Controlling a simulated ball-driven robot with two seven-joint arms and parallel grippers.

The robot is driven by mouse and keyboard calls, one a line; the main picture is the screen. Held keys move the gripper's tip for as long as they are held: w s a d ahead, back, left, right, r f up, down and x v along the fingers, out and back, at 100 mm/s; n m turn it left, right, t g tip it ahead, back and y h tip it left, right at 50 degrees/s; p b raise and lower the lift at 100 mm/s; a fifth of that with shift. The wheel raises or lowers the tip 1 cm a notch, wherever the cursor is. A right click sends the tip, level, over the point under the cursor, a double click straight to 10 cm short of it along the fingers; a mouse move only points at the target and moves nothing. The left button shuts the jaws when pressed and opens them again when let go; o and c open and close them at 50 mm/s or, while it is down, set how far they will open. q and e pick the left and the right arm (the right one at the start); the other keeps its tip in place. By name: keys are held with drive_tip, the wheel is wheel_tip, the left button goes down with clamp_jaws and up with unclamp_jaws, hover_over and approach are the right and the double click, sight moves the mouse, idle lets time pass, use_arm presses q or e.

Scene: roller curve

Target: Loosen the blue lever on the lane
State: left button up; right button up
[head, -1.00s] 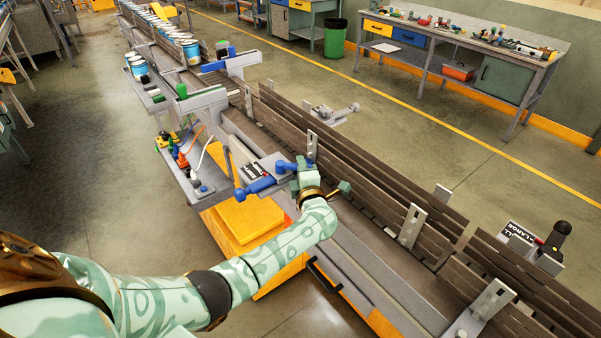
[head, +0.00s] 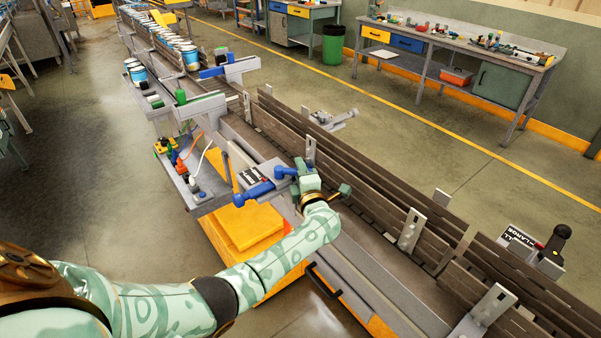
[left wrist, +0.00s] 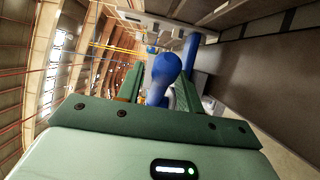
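The blue lever (head: 283,172) sits on a grey bracket at the near side of the lane (head: 345,235). My left gripper (head: 303,176) is at it from the right. In the left wrist view, a rounded blue knob on a stem (left wrist: 164,70) lies between the two green fingers of my left gripper (left wrist: 158,88). The knob about fills the gap, but firm contact on both sides cannot be made out. My right gripper is out of view.
A shelf (head: 203,195) with small tools and cables hangs left of the lever. An orange box (head: 243,228) stands below. Upright grey brackets (head: 411,230) line the dark rails. Blue cans (head: 137,73) stand farther up the line.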

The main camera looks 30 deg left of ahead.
use_arm(q)
drive_tip(key=shift+s, duration=0.1)
drive_tip(key=shift+s+m+t+h+p, duration=0.3)
drive_tip(key=shift+m+t+h+p, duration=0.55)
drive_tip(key=shift+h, duration=0.15)
drive_tip(key=s+m+t+h+b, duration=0.6)
drive_tip(key=s+h, duration=0.5)
drive_tip(key=s, duration=0.9)
wheel_tip(320, 180, down, 32)
drive_tip(key=s+m+g+h+b, duration=0.1)
drive_tip(key=m+g+b, duration=0.5)
drive_tip(key=m, duration=0.8)
drive_tip(key=shift+s+m+h+b, duration=0.4)
drive_tip(key=shift+s+b, duration=0.15)
drive_tip(key=shift+b, duration=0.45)
